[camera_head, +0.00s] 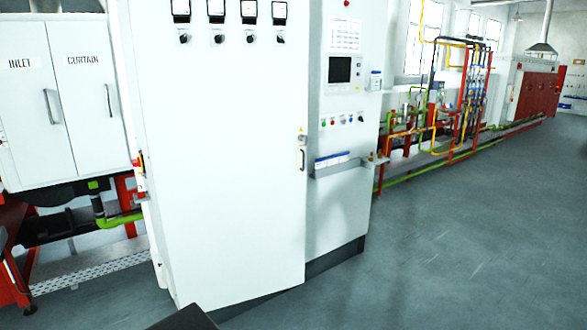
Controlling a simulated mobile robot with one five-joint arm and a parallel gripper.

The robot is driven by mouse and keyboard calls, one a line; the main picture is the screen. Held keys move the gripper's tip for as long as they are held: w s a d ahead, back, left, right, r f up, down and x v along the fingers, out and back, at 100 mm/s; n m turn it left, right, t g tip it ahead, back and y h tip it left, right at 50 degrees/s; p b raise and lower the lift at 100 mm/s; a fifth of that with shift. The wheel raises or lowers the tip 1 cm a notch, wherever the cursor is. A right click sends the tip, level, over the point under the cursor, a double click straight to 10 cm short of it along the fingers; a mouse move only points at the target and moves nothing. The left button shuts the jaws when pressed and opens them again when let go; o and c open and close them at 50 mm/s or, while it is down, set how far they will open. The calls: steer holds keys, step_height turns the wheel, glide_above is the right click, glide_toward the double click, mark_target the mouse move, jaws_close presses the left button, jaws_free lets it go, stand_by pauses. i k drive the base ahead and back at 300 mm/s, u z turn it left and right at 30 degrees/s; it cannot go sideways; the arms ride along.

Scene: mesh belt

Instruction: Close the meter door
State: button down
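The meter door (225,160) is the tall white cabinet front at left centre, with several square meters (248,12) and black knobs along its top. Its handle (301,155) is on the right edge, beside the panel with the screen. I cannot tell from this view whether the door stands slightly ajar or how wide any gap is. My gripper is not in view. A dark shape at the bottom edge, below the door, may be part of my arm.
A white control panel (340,190) with a small screen adjoins the door on the right. White INLET and CURTAIN cabinets (60,95) and green piping (122,219) are at left. Coloured pipework (460,100) lines the back right. The grey floor (470,250) at right is clear.

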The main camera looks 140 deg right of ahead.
mark_target(224, 120)
steer(key=k, duration=2.5)
steer(key=z, duration=1.5)
steer(key=i, duration=0.9)
steer(key=z, duration=0.1)
